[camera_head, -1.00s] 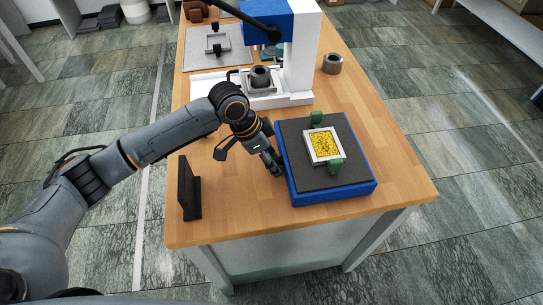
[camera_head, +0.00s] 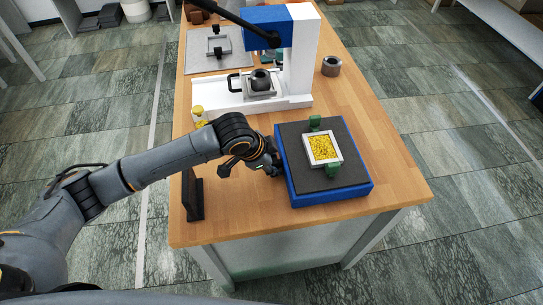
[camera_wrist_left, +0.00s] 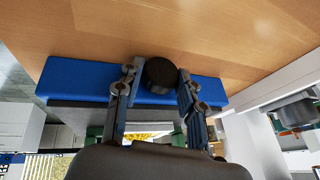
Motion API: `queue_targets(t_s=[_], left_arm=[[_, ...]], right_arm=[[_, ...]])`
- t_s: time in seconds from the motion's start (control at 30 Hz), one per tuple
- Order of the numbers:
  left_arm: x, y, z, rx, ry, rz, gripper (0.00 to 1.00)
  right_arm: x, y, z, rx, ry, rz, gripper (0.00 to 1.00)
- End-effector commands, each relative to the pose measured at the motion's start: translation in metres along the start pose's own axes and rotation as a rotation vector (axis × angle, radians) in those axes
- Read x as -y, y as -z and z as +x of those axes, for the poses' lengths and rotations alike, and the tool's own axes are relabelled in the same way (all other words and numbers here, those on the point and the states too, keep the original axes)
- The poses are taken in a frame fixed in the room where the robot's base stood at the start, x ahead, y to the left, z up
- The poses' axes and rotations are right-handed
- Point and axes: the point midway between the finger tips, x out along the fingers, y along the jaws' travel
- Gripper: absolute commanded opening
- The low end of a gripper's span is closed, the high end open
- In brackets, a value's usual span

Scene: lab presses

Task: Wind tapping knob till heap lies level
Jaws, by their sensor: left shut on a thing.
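The blue tapping base (camera_head: 335,197) with a dark grey top (camera_head: 295,150) sits at the near right of the table. On it a white square frame (camera_head: 309,157) holds a yellow grainy heap (camera_head: 323,148); I cannot tell how level its surface is. Green clamps (camera_head: 315,123) grip the frame on two opposite sides. My left gripper (camera_head: 274,166) is at the base's left side. In the left wrist view, a round black knob (camera_wrist_left: 160,73) on the blue side sits between the fingers, which are shut on it. My gripper hides the knob in the head view.
A blue and white press (camera_head: 302,50) stands behind, with a dark cylinder (camera_head: 261,79) on its plate. A dark upright plate (camera_head: 194,195) stands left of my gripper. A grey ring (camera_head: 331,66) lies back right. The table's near right corner is clear.

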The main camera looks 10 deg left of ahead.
Motion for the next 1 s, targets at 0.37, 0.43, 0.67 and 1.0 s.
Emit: queue_targets(t_s=[0.37,0.43,0.67,1.0], left_arm=[[-0.0014,-0.0001,-0.0002,-0.009,0.089,0.038,0.07],[-0.0014,-0.0001,-0.0002,-0.009,0.089,0.038,0.07],[-0.0013,0.0001,-0.0003,-0.009,0.088,0.038,0.59],[-0.0014,0.0001,-0.0017,-0.009,0.087,0.037,0.61]], right_arm=[[-0.0007,0.0023,-0.0062,-0.003,-0.001,-0.001,0.61],[-0.001,0.0024,-0.0061,-0.003,-0.001,-0.001,0.61],[-0.0031,0.0022,-0.0062,-0.003,-0.003,-0.002,0.61],[-0.0065,0.003,-0.0061,-0.004,-0.007,-0.003,0.61]])
